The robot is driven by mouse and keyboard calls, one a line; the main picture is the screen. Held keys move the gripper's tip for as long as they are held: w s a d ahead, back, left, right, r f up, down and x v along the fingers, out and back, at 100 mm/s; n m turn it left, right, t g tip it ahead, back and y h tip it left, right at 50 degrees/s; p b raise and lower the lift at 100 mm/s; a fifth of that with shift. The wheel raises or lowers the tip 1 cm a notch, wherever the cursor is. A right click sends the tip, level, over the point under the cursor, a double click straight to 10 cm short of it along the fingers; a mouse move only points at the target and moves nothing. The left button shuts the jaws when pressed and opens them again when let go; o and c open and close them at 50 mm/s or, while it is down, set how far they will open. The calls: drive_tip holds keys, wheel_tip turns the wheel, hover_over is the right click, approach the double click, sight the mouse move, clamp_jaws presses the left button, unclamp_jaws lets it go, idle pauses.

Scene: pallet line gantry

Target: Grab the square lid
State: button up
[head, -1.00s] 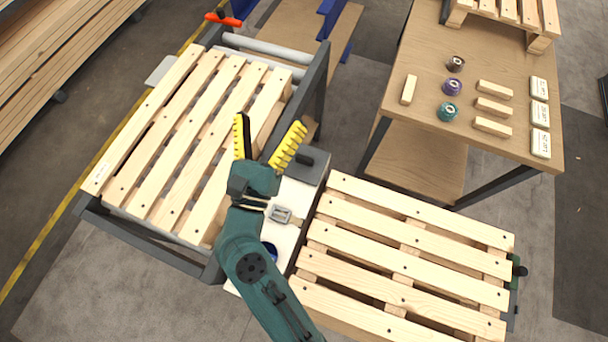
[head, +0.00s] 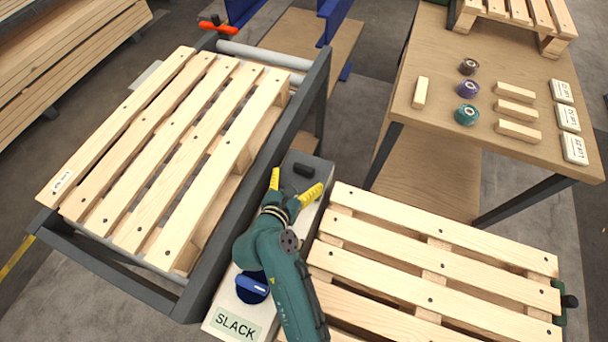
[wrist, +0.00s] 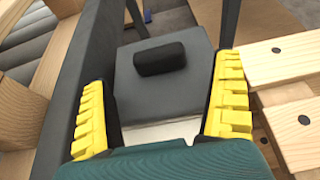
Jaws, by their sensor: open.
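The square lid (head: 312,166) is dark grey and lies at the far end of the narrow pale box between the two pallets. A black block-shaped handle (head: 304,170) stands on top of it. In the wrist view the lid (wrist: 165,100) lies ahead between the fingers, with its handle (wrist: 160,58) near the far part. My gripper (head: 294,184) is open, with yellow ridged fingers spread apart. It is empty, over the near part of the lid and short of the handle. Whether the fingers touch the lid cannot be told.
The box's near end has a blue knob (head: 252,287) and a SLACK label (head: 236,324). A pallet (head: 150,150) on a dark frame (head: 262,160) stands close on the left, another pallet (head: 440,262) on the right. A wooden table (head: 440,125) behind holds spools, blocks and labelled pieces.

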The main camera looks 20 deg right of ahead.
sight(303, 172)
drive_tip(key=b+x, duration=0.2)
drive_tip(key=x, duration=0.2)
drive_tip(key=shift+w+d+b, duration=0.2)
drive_tip(key=shift+d+b, duration=0.05)
drive_tip(key=shift+b, duration=0.15)
drive_tip(key=shift+w+d, duration=0.15)
drive_tip(key=shift+w, duration=0.05)
drive_tip(key=shift+s, duration=0.1)
drive_tip(key=shift+r, duration=0.1)
drive_tip(key=c, duration=1.4)
